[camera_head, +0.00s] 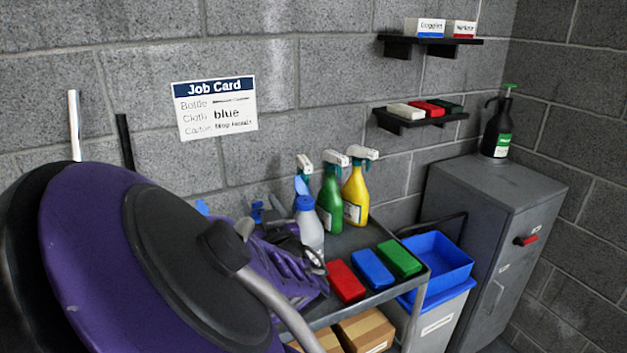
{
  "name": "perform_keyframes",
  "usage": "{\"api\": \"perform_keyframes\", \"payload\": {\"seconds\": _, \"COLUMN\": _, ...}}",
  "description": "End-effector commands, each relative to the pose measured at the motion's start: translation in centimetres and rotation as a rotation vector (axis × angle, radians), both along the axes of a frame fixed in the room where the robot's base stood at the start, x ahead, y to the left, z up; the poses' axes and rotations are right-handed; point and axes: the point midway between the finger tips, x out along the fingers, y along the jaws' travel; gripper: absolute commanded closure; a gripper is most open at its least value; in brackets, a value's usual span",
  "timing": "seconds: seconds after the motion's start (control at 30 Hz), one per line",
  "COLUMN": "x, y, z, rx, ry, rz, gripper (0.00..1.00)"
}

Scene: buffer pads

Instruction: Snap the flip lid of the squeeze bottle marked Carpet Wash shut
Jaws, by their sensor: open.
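Spray bottles, blue, green (331,203) and yellow (356,196), stand behind the bottle. Red (345,281), blue (372,268) and green (399,257) blocks line the cart's right side. A blue bin (437,262) and grey cabinet (498,188) stand right. Large purple and black forms fill the left.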

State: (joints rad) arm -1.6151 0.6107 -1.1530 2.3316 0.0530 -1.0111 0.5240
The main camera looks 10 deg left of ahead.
Motion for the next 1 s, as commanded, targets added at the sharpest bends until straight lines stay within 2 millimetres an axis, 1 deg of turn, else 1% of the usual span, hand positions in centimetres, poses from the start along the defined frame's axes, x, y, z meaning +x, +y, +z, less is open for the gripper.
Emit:
{"api": "perform_keyframes", "payload": {"seconds": 0.03, "x": 0.00, "y": 0.00, "z": -0.01, "rx": 0.000, "ry": 0.000, "rz": 0.000, "gripper": 0.44}}
{"api": "perform_keyframes", "payload": {"seconds": 0.07, "x": 0.00, "y": 0.00, "z": -0.01, "rx": 0.000, "ry": 0.000, "rz": 0.000, "gripper": 0.47}}
{"api": "perform_keyframes", "payload": {"seconds": 0.1, "x": 0.00, "y": 0.00, "z": -0.01, "rx": 0.000, "ry": 0.000, "rz": 0.000, "gripper": 0.55}}
{"api": "perform_keyframes", "payload": {"seconds": 0.27, "x": 0.00, "y": 0.00, "z": -0.01, "rx": 0.000, "ry": 0.000, "rz": 0.000, "gripper": 0.83}}
{"api": "perform_keyframes", "payload": {"seconds": 0.3, "x": 0.01, "y": 0.00, "z": -0.01, "rx": 0.000, "ry": 0.000, "rz": 0.000, "gripper": 0.91}}
{"api": "perform_keyframes", "payload": {"seconds": 0.37, "x": 0.01, "y": 0.00, "z": -0.02, "rx": 0.000, "ry": 0.000, "rz": 0.000, "gripper": 1.00}}
{"api": "perform_keyframes", "payload": {"seconds": 0.77, "x": 0.00, "y": -0.01, "z": -0.15, "rx": 0.000, "ry": 0.001, "rz": 0.000, "gripper": 1.00}}
{"api": "perform_keyframes", "payload": {"seconds": 1.0, "x": -0.06, "y": -0.11, "z": -0.69, "rx": 0.016, "ry": -0.017, "rz": -0.001, "gripper": 1.00}}
